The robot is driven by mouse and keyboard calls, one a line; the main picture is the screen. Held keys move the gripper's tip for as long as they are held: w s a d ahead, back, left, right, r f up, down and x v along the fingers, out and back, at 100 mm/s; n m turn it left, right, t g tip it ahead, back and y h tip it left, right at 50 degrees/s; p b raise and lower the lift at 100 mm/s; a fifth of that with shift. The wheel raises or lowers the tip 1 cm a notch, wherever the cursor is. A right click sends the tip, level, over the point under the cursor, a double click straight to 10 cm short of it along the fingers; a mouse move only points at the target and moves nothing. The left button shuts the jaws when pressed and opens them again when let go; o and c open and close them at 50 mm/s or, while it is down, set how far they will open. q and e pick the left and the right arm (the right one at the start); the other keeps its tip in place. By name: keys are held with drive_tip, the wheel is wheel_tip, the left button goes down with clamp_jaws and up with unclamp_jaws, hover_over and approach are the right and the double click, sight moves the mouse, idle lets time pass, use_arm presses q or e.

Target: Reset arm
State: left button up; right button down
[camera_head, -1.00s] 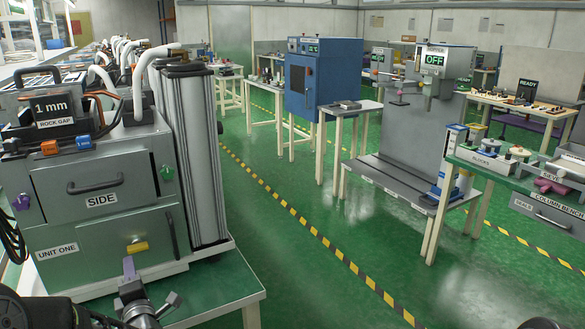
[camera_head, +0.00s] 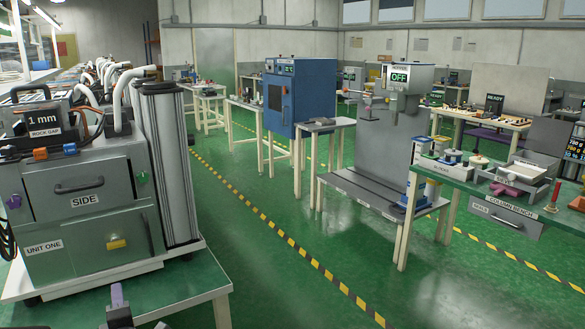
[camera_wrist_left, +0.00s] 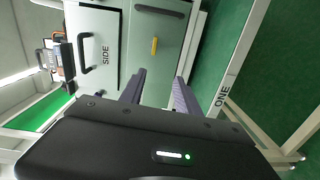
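My left gripper (camera_head: 124,306) shows at the bottom left of the head view, cut by the lower edge. A purple-grey finger points up in front of the grey machine labelled UNIT ONE (camera_head: 95,258). In the left wrist view the two ribbed fingers of my left gripper (camera_wrist_left: 160,80) stand wide apart with nothing between them. Beyond them is the machine's grey front (camera_wrist_left: 150,45) with its yellow latch. The gripper appears apart from the machine. My right gripper is not in view.
The machine stands on a green-topped table (camera_head: 190,291). A blue oven cabinet (camera_head: 303,95) and a grey press marked OFF (camera_head: 383,140) stand across the aisle. The column bench (camera_head: 458,185) is at the right. The green floor (camera_head: 270,265) between them is clear.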

use_arm(q)
drive_tip(key=s+d+f+m+g+h, duration=0.25)
drive_tip(key=d+f+m+h, duration=0.2)
drive_tip(key=d+f, duration=0.3)
drive_tip(key=s+d+f+m+g+h+p, duration=0.1)
drive_tip(key=s+d+f+m+g+h, duration=0.15)
drive_tip(key=d+f+m, duration=0.55)
drive_tip(key=s+d+f+m+g+h, duration=0.1)
drive_tip(key=s+d+f+m+h, duration=0.25)
drive_tip(key=d+f, duration=0.4)
drive_tip(key=s+d+f+m+g+h, duration=0.1)
drive_tip(key=s+d+f+m+g, duration=0.1)
drive_tip(key=s+d, duration=0.3)
drive_tip(key=s+d+f+m+g+h+p, duration=0.1)
drive_tip(key=s+d+f+m+g, duration=0.1)
drive_tip(key=s+d+f, duration=0.3)
drive_tip(key=s+d+f+m+g+h+p, duration=0.1)
drive_tip(key=s+d, duration=0.4)
drive_tip(key=s, duration=0.6)
wheel_tip(320, 180, down, 3)
drive_tip(key=m+g+h, duration=0.1)
drive_tip(key=g, duration=0.1)
drive_tip(key=shift+d+r+m+g, duration=0.15)
drive_tip(key=shift+d+m+g, duration=0.15)
drive_tip(key=shift+d+m, duration=0.1)
drive_tip(key=shift+a, duration=0.15)
